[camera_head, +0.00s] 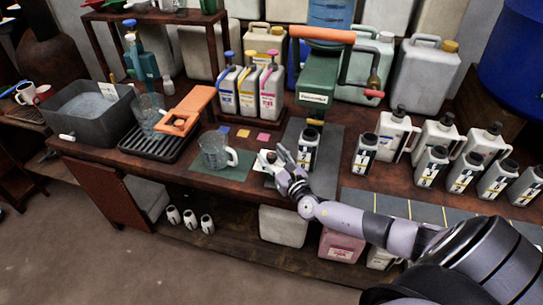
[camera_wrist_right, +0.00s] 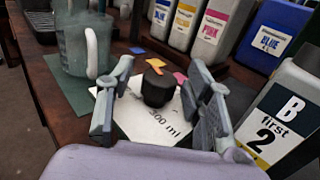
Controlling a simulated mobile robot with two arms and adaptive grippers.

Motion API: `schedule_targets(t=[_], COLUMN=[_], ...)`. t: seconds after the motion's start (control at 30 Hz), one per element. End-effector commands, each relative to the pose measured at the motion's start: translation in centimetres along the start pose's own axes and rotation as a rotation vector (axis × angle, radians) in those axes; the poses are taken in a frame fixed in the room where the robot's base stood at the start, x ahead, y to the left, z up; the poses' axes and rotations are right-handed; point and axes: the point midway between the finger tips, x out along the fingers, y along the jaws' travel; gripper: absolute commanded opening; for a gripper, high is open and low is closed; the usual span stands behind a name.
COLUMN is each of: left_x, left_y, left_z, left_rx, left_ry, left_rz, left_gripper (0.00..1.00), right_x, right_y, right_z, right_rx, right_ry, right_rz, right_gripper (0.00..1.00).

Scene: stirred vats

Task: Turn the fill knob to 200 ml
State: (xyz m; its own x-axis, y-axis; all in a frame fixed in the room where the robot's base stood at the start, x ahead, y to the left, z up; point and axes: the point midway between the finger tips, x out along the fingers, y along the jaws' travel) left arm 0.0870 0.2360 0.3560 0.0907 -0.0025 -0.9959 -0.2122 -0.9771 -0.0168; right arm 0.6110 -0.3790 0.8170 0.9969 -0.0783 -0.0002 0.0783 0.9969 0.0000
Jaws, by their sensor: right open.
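The fill knob (camera_wrist_right: 158,88) is a small black knob on a white dial plate (camera_wrist_right: 140,122). The plate carries printed ml marks; one reads "300 ml" or similar, and the rest is hidden. The knob's pointer cannot be made out. My right gripper (camera_wrist_right: 160,92) is open, with one finger on each side of the knob; contact is unclear. In the head view my right gripper (camera_head: 277,160) is over the plate and hides most of it. A clear measuring jug (camera_head: 213,153) stands on a green mat just left of the plate. My left gripper is not in view.
A bottle marked "B first 2" (camera_wrist_right: 275,125) stands close right of my right gripper, below a green dispenser (camera_head: 318,85). Blue, yellow and pink jugs (camera_head: 250,90) stand behind on a rack. Small coloured cards (camera_head: 243,133) lie behind the knob. More bottles (camera_head: 432,165) stand right.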

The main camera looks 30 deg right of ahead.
Motion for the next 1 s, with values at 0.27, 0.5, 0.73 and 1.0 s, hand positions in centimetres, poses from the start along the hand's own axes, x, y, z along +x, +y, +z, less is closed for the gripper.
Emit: schedule_targets(t=[0.27, 0.5, 0.73, 1.0], left_x=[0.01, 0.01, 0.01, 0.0], left_y=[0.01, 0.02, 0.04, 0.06], left_z=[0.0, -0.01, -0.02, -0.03], left_rx=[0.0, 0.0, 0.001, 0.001], left_ry=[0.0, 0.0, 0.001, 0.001], left_rz=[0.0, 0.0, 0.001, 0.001], left_gripper=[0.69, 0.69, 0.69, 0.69], right_x=[0.54, 0.51, 0.5, 0.5], right_y=[0.04, 0.01, 0.0, 0.0], right_z=[-0.02, -0.01, -0.01, -0.01], right_rx=[0.0, 0.0, 0.0, 0.0], right_ry=[0.001, 0.0, 0.0, 0.0], right_rz=[0.0, 0.0, 0.0, 0.0], right_gripper=[0.47, 0.38, 0.23, 0.05])
